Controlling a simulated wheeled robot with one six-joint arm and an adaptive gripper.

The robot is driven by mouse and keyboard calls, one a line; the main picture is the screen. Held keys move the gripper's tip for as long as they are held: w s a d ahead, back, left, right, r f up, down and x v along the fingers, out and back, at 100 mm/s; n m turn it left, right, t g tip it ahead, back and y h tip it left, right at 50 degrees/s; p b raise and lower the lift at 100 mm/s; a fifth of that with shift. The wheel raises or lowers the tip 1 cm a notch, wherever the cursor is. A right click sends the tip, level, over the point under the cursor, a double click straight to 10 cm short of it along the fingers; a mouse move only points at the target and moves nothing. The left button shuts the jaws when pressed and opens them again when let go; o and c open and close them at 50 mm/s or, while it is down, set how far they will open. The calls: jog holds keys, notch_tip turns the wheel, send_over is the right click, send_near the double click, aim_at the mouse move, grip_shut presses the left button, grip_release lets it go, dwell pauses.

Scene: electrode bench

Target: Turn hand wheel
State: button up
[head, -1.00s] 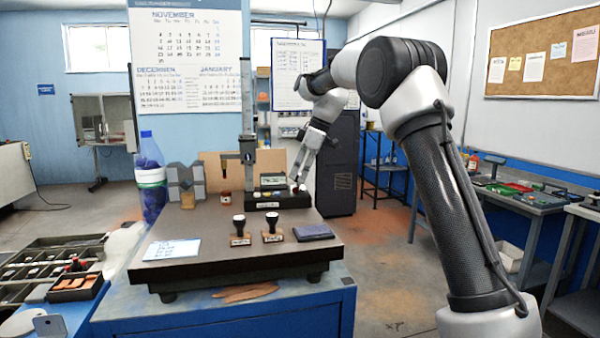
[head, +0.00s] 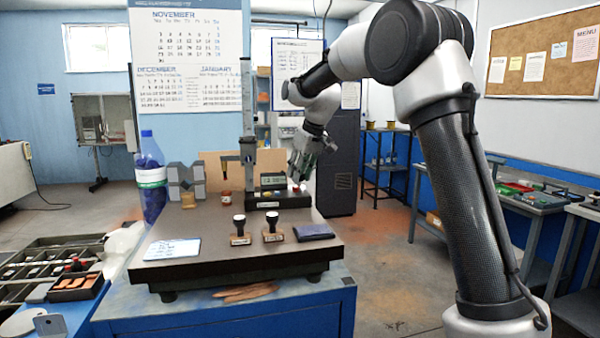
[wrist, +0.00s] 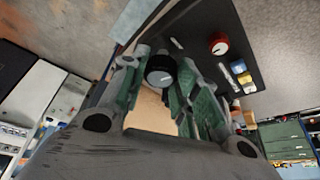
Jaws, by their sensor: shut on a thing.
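The height gauge (head: 247,95) stands upright on the dark surface plate, with a black base and a small display (head: 273,180). My gripper (head: 300,176) reaches down over the right end of that base, its fingers tilted. In the wrist view a round dark hand wheel with a pale face (wrist: 160,76) sits between the fingertips of my gripper (wrist: 157,80). My gripper is shut on it. In the head view the fingers mostly hide the wheel.
Two stamps (head: 239,232) (head: 272,230), a dark pad (head: 314,232) and a note card (head: 172,249) lie on the front of the surface plate (head: 215,263). Grey V-blocks (head: 187,178) and a red-capped jar (head: 225,196) stand left of the gauge.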

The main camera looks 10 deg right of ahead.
jog(key=shift+m, duration=0.4)
jog(key=o, duration=1)
jog(key=v, duration=1.2)
jog(key=shift+a, duration=0.15)
jog(key=shift+s, duration=0.1)
